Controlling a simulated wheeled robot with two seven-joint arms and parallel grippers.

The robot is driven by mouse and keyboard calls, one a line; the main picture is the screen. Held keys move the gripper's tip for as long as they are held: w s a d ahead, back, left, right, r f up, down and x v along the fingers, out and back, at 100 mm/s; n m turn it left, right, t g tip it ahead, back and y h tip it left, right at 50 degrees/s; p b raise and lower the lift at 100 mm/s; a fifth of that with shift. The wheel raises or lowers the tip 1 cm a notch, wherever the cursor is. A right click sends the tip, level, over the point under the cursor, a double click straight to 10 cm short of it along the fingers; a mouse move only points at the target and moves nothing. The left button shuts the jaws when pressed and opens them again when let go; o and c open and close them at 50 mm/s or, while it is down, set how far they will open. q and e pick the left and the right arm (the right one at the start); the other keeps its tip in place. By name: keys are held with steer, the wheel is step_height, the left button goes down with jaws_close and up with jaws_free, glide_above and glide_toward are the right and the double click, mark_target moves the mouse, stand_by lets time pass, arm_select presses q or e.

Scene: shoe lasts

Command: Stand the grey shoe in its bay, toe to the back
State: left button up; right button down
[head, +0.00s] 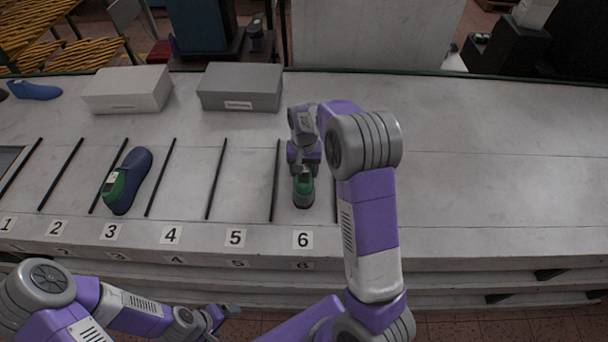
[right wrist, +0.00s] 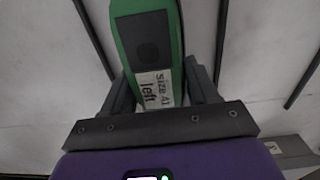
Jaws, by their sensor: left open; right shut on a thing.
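The grey shoe (head: 303,200), a last with a green top, is in front of my right gripper (head: 303,172), between the two black dividers behind the number 6 label (head: 303,240). The right gripper is shut on it. In the right wrist view the fingers (right wrist: 160,95) flank its green top (right wrist: 143,30), which bears a dark square and a "left" size label. The shoe's far part is hidden by the gripper in the head view. I cannot tell whether its sole touches the bench. My left gripper (head: 229,312) is open and empty, low in front of the bench.
A blue last (head: 143,165) with a green top stands slightly turned in bay 3. Bays 4 and 5 are empty. A white box (head: 128,90) and a grey box (head: 241,88) stand behind the bays. The bench (head: 480,185) is clear at right.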

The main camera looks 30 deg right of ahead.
steer(key=shift+f, duration=1.45)
steer(key=shift+c, duration=1.4)
jaws_free()
step_height(320, 180, up, 12)
steer(key=shift+p, duration=0.45)
